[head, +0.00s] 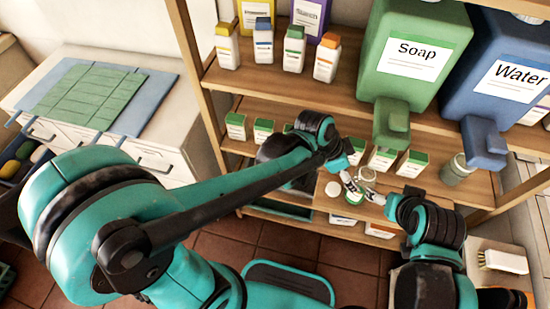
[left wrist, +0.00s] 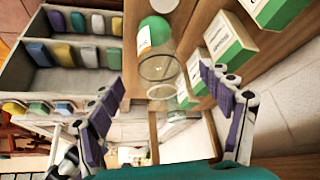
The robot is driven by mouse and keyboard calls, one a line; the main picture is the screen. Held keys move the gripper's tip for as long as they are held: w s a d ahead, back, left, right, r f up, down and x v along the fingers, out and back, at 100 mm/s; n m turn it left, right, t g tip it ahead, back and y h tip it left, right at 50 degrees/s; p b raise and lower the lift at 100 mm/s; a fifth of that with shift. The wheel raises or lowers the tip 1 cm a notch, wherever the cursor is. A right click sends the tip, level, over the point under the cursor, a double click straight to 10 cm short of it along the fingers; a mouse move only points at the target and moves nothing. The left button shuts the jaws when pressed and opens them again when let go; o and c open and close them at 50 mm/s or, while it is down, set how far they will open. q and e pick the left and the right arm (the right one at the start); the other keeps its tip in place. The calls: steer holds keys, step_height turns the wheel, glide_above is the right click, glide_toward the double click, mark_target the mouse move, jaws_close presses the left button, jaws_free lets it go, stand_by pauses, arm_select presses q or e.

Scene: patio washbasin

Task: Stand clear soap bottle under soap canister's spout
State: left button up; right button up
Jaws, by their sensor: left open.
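The green soap canister (head: 418,50) stands on the upper shelf, its blocky spout (head: 392,125) hanging over the front edge. The clear soap bottle (head: 354,196) is small and partly hidden below and left of the spout. In the left wrist view the transparent bottle (left wrist: 160,68) shows with a green part and a label, between the spread fingers. My left gripper (head: 352,184) is open around or just before it; its purple-padded fingers (left wrist: 165,105) stand apart from the bottle. My right gripper (head: 375,197) is close by on the right; its finger opening is unclear.
The blue water canister (head: 510,65) stands right of the soap canister. Several green-and-white boxes (head: 382,159) line the lower shelf. A jar (head: 459,170) stands right of them. Small bottles (head: 294,50) fill the upper left shelf. A brush (head: 503,261) lies at right.

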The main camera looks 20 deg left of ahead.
arm_select(q)
steer(key=s+a+r+n+t+y, duration=0.1)
steer(key=a+n, duration=0.3)
steer(key=a, duration=0.4)
steer(key=s+a+r+n+t+y, duration=0.2)
steer(key=s+a+n, duration=0.2)
steer(key=a, duration=0.4)
steer(key=s+a+r+n+t+y, duration=0.1)
steer(key=s+a+r+n+y, duration=0.1)
steer(key=a, duration=0.7)
steer(key=s+n, duration=0.1)
steer(key=n, duration=0.1)
steer(key=shift+r+n+t, duration=0.25)
steer(key=shift+n+t, duration=0.05)
steer(key=shift+n, duration=0.1)
